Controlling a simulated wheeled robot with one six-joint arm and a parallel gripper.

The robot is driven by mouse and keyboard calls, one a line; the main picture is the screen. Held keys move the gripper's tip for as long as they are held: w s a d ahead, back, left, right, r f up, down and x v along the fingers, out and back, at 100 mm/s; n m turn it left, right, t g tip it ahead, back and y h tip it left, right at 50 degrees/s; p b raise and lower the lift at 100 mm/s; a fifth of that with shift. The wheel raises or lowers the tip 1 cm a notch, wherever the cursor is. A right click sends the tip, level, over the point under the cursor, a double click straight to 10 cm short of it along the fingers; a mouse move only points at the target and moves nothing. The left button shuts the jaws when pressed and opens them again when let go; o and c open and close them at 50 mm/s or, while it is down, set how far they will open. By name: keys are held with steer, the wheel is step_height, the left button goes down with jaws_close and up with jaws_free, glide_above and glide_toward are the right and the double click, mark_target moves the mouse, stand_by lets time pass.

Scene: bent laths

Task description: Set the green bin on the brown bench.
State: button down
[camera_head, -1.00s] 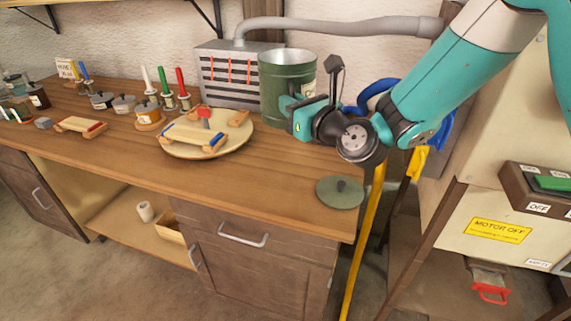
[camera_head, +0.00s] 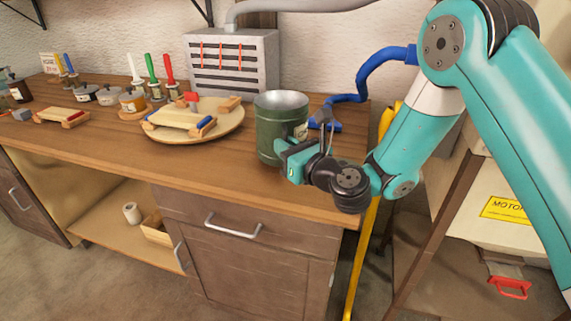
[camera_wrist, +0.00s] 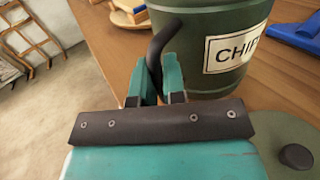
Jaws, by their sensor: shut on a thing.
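The green bin (camera_head: 268,130) is upright at the right part of the brown bench (camera_head: 205,172). It is a round, open-topped can with a label whose visible letters read "CHI" in the wrist view (camera_wrist: 195,30). Its base is on the bench top or very close above it; I cannot tell which. My gripper (camera_head: 284,154) is at the bin's near right side. In the wrist view my gripper (camera_wrist: 158,88) is shut on the bin's dark curved handle, and the bin's wall stands just beyond the fingers.
A flat green lid with a dark knob (camera_wrist: 296,156) lies on the bench close to the bin. A blue tool (camera_head: 325,118) lies behind the bin. A round wooden board (camera_head: 225,126) with wooden pieces is to the left. A grey vented box (camera_head: 232,65) stands behind.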

steer(key=shift+f, duration=0.95)
steer(key=shift+f+b, duration=0.2)
steer(key=shift+b, duration=0.15)
steer(key=c, duration=1.2)
jaws_free()
steer(key=shift+r, duration=0.15)
